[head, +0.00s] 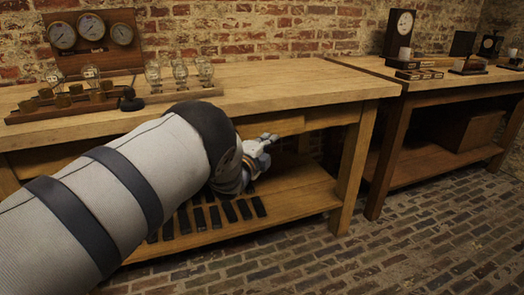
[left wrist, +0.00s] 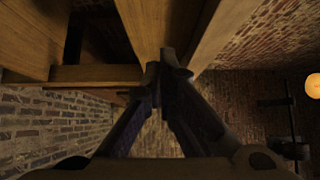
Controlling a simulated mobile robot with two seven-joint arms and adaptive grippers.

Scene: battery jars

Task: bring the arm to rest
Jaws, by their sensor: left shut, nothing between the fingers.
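My left arm comes in from the left in the head view and reaches across the front of the wooden workbench (head: 300,95). Its left gripper (head: 268,140) is in front of the bench, below the top's front edge and above the lower shelf (head: 295,195); its fingers are mostly hidden. In the left wrist view the two dark fingers of the left gripper (left wrist: 165,72) meet at their tips, shut and empty. Bench timbers (left wrist: 145,25) appear close beyond the fingertips; I cannot tell whether they touch. My right gripper is not in view.
Glass jars (head: 180,72) and a wooden rack with brass cups (head: 75,98) stand on the bench top, below a gauge panel (head: 92,35). Dark strips (head: 228,211) lie on the lower shelf. A second bench (head: 450,82) stands right. The brick floor (head: 400,250) in front is clear.

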